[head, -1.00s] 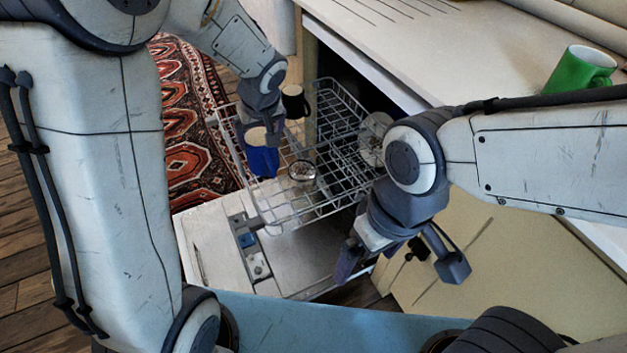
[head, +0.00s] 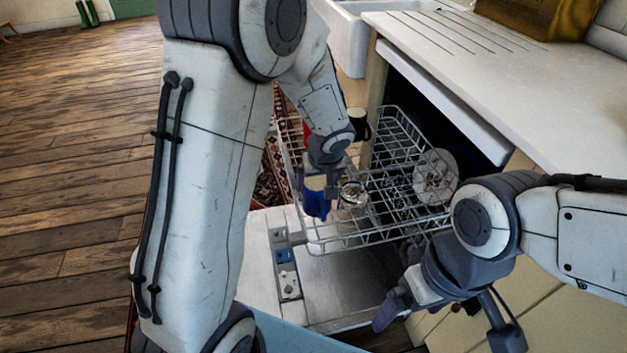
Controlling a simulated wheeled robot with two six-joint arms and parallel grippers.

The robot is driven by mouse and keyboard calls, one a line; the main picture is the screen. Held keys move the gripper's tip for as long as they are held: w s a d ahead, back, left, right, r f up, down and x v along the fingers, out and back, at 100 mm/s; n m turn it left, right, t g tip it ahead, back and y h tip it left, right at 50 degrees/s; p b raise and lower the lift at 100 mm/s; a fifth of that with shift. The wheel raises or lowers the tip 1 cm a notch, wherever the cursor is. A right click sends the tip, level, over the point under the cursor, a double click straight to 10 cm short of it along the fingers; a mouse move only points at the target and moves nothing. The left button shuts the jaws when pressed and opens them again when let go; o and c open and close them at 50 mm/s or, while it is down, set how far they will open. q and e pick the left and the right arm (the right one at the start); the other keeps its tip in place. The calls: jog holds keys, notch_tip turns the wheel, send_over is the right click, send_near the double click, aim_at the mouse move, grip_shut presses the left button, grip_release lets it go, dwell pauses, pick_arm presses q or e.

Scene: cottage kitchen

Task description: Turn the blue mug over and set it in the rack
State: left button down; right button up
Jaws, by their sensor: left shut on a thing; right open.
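The blue mug (head: 316,206) is at the left front part of the dishwasher's wire rack (head: 345,240). My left gripper (head: 324,188) is shut on it from above. A cream patch shows above the mug's blue side. I cannot tell if this is its inside or its base, nor whether the mug touches the wires. My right gripper (head: 448,322) is open and empty, in front of the rack and to its right, low near the cabinet front.
In the rack are a clear glass (head: 352,193) just right of the blue mug, a dark mug (head: 358,123) at the back and a pale plate (head: 437,172) on the right. The open dishwasher door (head: 345,285) lies below. The counter (head: 490,70) overhangs at right.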

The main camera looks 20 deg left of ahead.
pick_arm(q)
jog(key=shift+f, duration=0.15)
grip_release()
jog(key=shift+r, duration=0.3)
jog(key=p+v, duration=0.4)
jog(key=v, duration=0.7)
jog(key=shift+s+d+r, duration=0.2)
jog(key=shift+r, duration=0.15)
